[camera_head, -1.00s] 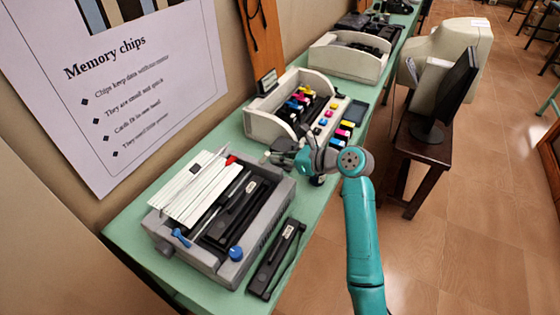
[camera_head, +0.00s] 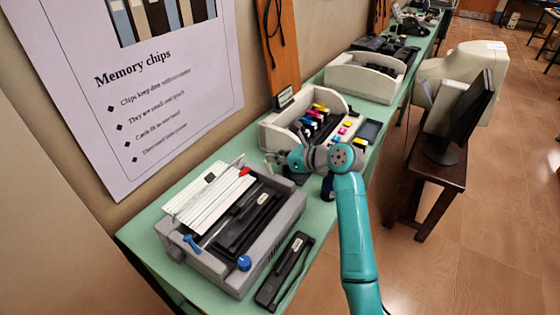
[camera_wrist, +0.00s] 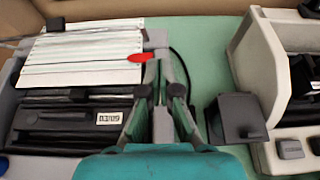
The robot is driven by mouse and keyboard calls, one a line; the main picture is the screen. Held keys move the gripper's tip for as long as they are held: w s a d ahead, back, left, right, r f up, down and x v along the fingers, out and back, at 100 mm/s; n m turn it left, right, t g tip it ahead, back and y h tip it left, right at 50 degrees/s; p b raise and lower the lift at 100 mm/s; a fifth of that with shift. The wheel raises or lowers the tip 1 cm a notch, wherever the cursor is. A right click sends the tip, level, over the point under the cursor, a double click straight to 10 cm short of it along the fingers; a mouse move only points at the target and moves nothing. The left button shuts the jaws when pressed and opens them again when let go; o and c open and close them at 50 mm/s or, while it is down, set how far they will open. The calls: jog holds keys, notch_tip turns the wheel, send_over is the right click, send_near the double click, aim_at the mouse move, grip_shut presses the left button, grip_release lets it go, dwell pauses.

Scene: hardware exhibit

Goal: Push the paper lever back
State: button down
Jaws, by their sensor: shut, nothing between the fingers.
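The grey printer (camera_head: 230,275) stands on the green table with a slatted white paper rest (camera_head: 208,200) at its back. A small red-tipped lever (camera_head: 245,171) is at the right end of the rest; it also shows in the wrist view (camera_wrist: 140,57). A blue lever (camera_head: 190,243) is at the printer's front left. My gripper (camera_head: 272,160) is shut and empty beyond the printer's right rear corner. In the wrist view my fingertips (camera_wrist: 160,93) are just below and right of the red tip, apart from it as far as I can tell.
A blue knob (camera_head: 244,263) is on the printer's front. A long black part (camera_head: 286,272) lies on the table beside it. A cream inkjet printer (camera_head: 275,133) stands close to my gripper; a dark block (camera_wrist: 237,118) is near my fingers. Green table shows between the printers.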

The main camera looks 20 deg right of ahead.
jog(key=shift+r, duration=0.2)
jog(key=shift+r, duration=0.55)
dwell(0.3)
